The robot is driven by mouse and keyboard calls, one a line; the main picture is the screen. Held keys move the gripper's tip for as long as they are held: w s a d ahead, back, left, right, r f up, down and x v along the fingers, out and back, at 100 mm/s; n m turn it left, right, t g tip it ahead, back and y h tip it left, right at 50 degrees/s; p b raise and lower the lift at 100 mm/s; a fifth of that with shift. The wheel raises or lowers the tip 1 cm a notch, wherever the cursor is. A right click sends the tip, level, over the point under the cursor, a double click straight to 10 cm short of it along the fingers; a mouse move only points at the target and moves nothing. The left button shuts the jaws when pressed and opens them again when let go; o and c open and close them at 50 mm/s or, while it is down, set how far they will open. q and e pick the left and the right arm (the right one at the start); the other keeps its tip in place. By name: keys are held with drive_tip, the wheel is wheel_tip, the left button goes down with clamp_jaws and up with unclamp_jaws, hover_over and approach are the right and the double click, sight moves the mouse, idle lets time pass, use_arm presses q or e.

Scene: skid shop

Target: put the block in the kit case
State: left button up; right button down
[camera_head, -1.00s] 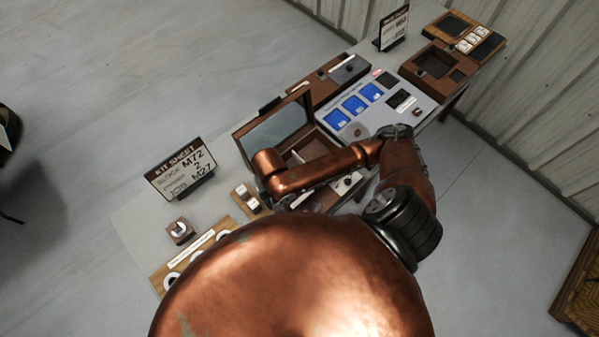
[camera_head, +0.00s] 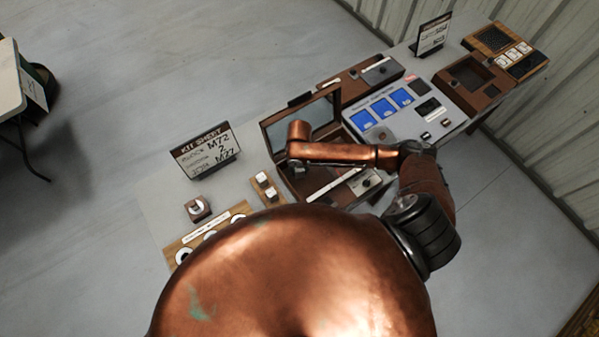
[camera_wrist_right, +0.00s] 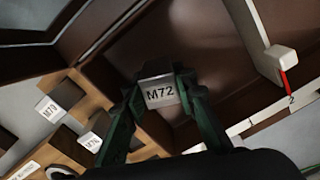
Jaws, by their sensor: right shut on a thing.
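My right gripper (camera_wrist_right: 160,94) is shut on a small block (camera_wrist_right: 161,92) whose pale face reads M72. In the right wrist view the block is over the brown interior of the open kit case (camera_wrist_right: 225,50), near the case wall beside the block rack. I cannot tell its exact height or whether it touches the case. In the head view the kit case (camera_head: 274,143) stands mid-table with its lid raised, and my right arm hides part of it and the block. My left gripper is not in view.
A wooden rack (camera_head: 268,195) holds other blocks, one marked M70 (camera_wrist_right: 47,109), beside the case. The kit sheet sign (camera_head: 207,150) stands behind the rack. A panel with blue squares (camera_head: 385,112) lies beyond.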

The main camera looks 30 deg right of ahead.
drive_tip(key=shift+s+a+f, duration=0.1)
drive_tip(key=shift+f, duration=1.15)
drive_tip(key=c, duration=1.6)
unclamp_jaws()
drive_tip(key=shift+f, duration=0.1)
wheel_tip(320, 180, up, 12)
drive_tip(key=shift+r+b, duration=0.15)
drive_tip(key=shift+b, duration=0.2)
